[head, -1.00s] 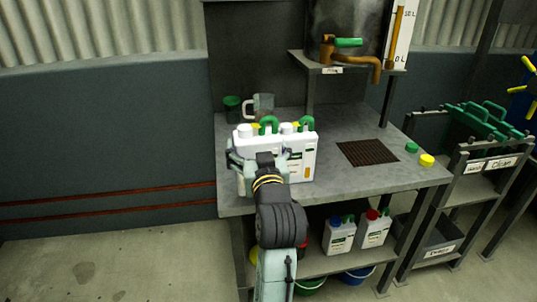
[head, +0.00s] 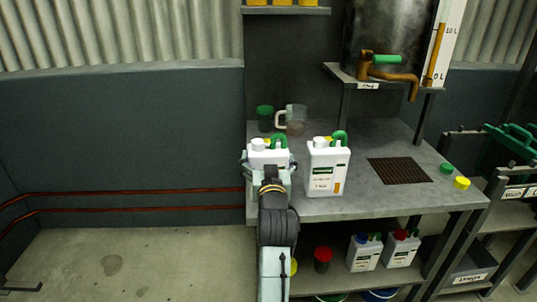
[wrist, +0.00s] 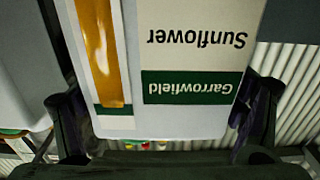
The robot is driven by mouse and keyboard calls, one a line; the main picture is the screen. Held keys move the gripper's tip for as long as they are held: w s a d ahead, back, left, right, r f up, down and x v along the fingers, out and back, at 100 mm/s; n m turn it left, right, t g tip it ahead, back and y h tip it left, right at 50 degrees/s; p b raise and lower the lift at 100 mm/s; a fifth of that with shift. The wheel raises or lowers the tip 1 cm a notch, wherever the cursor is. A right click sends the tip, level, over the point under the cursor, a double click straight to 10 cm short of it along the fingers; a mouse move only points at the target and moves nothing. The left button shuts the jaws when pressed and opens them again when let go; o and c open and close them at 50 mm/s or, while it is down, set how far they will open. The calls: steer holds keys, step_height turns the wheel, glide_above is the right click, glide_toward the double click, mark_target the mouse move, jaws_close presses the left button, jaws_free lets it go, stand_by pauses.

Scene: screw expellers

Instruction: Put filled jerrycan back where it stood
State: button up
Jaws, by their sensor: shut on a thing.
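My gripper (head: 267,168) is shut on a white jerrycan (head: 268,147) with a green handle, at the left end of the bench (head: 365,200). My arm hides its lower part, so I cannot tell whether it touches the bench top. In the wrist view the fingers (wrist: 160,120) lie either side of the jerrycan (wrist: 185,100). Its label reads "Garrowfield Sunflower" upside down, beside an amber level strip. A second white jerrycan (head: 327,170) with a green handle stands upright on the bench just to the right, with a small gap between them.
A green-lidded jar (head: 265,118) and a clear jug (head: 296,117) stand behind. A brown grate (head: 398,171), a green cap (head: 446,168) and a yellow cap (head: 462,183) lie to the right. A tap (head: 390,72) hangs above. More jerrycans (head: 364,252) stand on the lower shelf.

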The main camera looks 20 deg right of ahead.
steer(key=shift+r, duration=0.2)
steer(key=shift+f, duration=0.1)
steer(key=o, duration=1.8)
steer(key=shift+f, duration=0.2)
steer(key=shift+r, duration=0.1)
steer(key=shift+s+r, duration=0.1)
steer(key=shift+s, duration=0.05)
steer(key=p+v, duration=1)
steer(key=v, duration=0.1)
steer(key=shift+s+a+p, duration=0.15)
steer(key=shift+s+p, duration=0.15)
steer(key=shift+s, duration=0.05)
